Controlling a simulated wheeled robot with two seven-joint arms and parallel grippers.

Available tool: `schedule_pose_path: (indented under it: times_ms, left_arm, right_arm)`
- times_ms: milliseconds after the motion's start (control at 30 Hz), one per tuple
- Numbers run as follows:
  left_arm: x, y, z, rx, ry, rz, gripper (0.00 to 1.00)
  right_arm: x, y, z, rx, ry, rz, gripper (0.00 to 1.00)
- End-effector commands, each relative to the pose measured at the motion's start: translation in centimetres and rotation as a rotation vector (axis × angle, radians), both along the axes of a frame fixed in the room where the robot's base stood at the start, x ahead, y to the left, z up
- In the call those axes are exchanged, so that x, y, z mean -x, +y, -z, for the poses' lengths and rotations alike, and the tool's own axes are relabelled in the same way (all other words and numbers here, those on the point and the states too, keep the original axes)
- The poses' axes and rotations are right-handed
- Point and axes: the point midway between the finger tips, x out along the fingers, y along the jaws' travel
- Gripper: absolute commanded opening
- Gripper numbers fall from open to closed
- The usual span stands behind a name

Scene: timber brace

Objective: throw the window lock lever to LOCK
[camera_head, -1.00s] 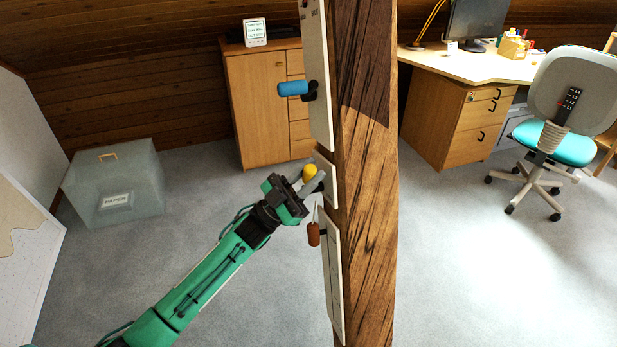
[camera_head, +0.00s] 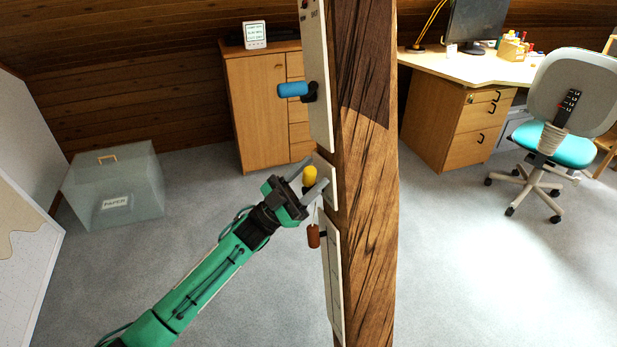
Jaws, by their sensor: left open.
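Three lever handles stick out from pale panels on the left face of the timber post. A blue handle (camera_head: 293,90) is on the upper panel (camera_head: 316,60), a yellow knob (camera_head: 310,175) is at the small middle panel, and a brown handle (camera_head: 313,236) hangs at the lower panel (camera_head: 333,270). I cannot read which one is the window lock. My left gripper (camera_head: 311,177) is open, with its fingers on either side of the yellow knob. I cannot tell whether they touch it. The fingers partly hide the middle panel and the lever's base. My right gripper is not in view.
The timber post (camera_head: 366,200) stands upright close to my left gripper. A wooden cabinet (camera_head: 255,110) and a translucent paper bin (camera_head: 115,185) stand behind on the left. A desk (camera_head: 450,110) and a chair (camera_head: 565,110) are at the right. The carpet between is clear.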

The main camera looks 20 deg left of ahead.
Motion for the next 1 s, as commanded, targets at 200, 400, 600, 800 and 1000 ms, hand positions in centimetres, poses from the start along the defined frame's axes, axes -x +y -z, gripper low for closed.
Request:
schedule_pose_path:
  times_ms: [200, 400, 600, 800, 1000]
  left_arm:
    - [0.5, 0.9, 1.2, 0.000, 0.003, -0.002, 0.46]
    - [2.1, 3.5, 4.2, -0.002, 0.004, -0.002, 0.46]
    - [3.9, 6.2, 7.2, -0.003, 0.004, -0.001, 0.46]
    - [5.0, 8.0, 9.0, -0.001, 0.003, -0.001, 0.46]
    - [5.4, 8.6, 9.5, 0.000, 0.000, 0.000, 0.46]
  right_arm:
    - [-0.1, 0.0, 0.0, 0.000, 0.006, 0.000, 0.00]
    - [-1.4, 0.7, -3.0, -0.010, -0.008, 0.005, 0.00]
    - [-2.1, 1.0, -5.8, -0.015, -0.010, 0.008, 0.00]
    - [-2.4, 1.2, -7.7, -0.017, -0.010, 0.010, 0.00]
    - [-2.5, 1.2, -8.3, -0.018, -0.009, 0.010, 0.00]
